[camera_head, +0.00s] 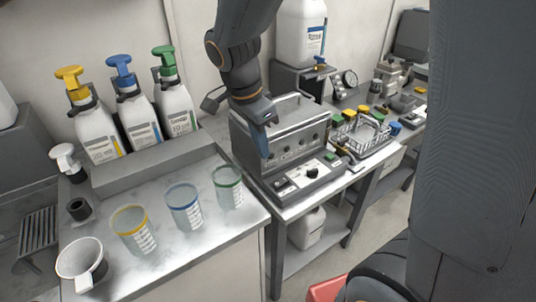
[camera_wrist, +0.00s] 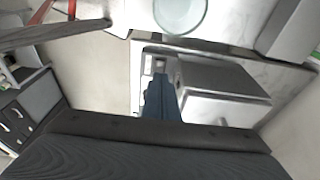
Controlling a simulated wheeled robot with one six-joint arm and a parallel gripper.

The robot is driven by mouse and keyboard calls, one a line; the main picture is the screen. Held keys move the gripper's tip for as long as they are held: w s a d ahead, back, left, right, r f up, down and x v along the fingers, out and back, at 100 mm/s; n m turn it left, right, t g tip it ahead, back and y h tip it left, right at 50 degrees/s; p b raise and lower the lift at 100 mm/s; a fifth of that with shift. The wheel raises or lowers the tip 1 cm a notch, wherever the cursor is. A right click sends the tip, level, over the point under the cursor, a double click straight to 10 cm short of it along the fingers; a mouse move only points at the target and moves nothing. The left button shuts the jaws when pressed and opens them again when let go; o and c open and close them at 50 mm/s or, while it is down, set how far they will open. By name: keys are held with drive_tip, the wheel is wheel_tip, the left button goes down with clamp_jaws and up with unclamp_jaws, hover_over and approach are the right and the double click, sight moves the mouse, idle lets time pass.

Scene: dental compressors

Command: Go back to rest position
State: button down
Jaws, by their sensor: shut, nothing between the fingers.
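My gripper (camera_head: 262,143) hangs from the arm in front of the grey box-shaped device (camera_head: 290,130) on the right-hand table. Its blue fingertips are together and hold nothing. In the wrist view the closed blue fingers (camera_wrist: 161,98) point toward the control panel beside the grey device (camera_wrist: 215,95). I cannot tell whether the fingertips touch the device or only pass in front of it.
Three beakers with yellow (camera_head: 133,230), blue (camera_head: 184,208) and green (camera_head: 228,187) rims stand on the left counter, before three pump bottles (camera_head: 135,108). A wire basket (camera_head: 362,135) sits right of the device. A gap separates counter and table.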

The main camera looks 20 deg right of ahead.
drive_tip(key=shift+a+r, duration=0.1)
drive_tip(key=shift+r, duration=0.1)
drive_tip(key=s+d+f+n+y, duration=0.2)
drive_tip(key=s+d+f+n, duration=0.3)
drive_tip(key=s+n, duration=0.4)
drive_tip(key=shift+f+n, duration=0.3)
drive_tip(key=shift+n, duration=2.4)
drive_tip(key=c, duration=2.5)
unclamp_jaws()
